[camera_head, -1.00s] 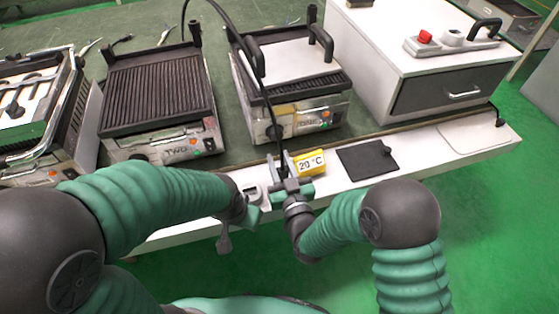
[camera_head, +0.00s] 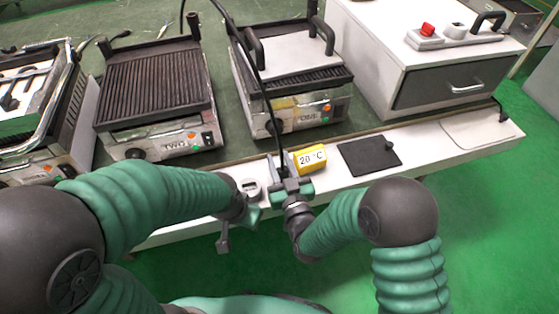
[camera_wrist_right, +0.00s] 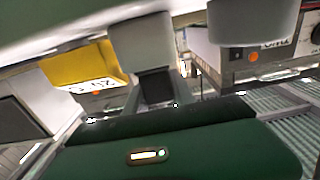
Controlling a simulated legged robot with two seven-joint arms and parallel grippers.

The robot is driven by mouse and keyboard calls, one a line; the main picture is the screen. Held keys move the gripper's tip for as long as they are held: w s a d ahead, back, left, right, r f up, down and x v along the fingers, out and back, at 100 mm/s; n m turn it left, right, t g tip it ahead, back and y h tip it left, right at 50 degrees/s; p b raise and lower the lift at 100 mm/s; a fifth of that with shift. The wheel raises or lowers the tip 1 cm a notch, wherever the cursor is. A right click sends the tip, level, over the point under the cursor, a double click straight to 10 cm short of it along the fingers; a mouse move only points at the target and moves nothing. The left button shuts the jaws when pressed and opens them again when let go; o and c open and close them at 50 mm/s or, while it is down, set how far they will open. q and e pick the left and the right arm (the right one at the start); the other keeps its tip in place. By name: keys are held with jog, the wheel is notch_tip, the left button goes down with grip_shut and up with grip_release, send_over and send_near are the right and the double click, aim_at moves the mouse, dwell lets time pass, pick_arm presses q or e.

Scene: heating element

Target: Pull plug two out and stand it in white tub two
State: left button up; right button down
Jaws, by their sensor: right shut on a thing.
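My right gripper (camera_head: 281,166) is over the bench's front strip, shut on a plug whose body is mostly hidden by the fingers. A black cable (camera_head: 262,85) runs from it up past the right-hand grill. In the right wrist view the two grey fingers (camera_wrist_right: 198,50) show, but the plug between them is not clear. My left gripper (camera_head: 238,228) hangs at the bench's front edge; its jaws are too small to read. A small whitish round item (camera_head: 251,188) sits between the grippers; I cannot tell whether it is a tub. No tub number is readable.
A yellow 20 °C block (camera_head: 311,158) stands just right of my right gripper. A grill marked TWO (camera_head: 170,147) and another grill (camera_head: 318,112) stand behind. A dark pad (camera_head: 368,154) lies on the strip, and a white drawer cabinet (camera_head: 380,50) stands at the right.

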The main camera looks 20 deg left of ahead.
pick_arm(q)
jog(key=shift+f+b, duration=0.35)
jog(key=shift+f, duration=0.05)
pick_arm(e)
jog(key=shift+f, duration=0.5)
jog(key=c, duration=1)
grip_release()
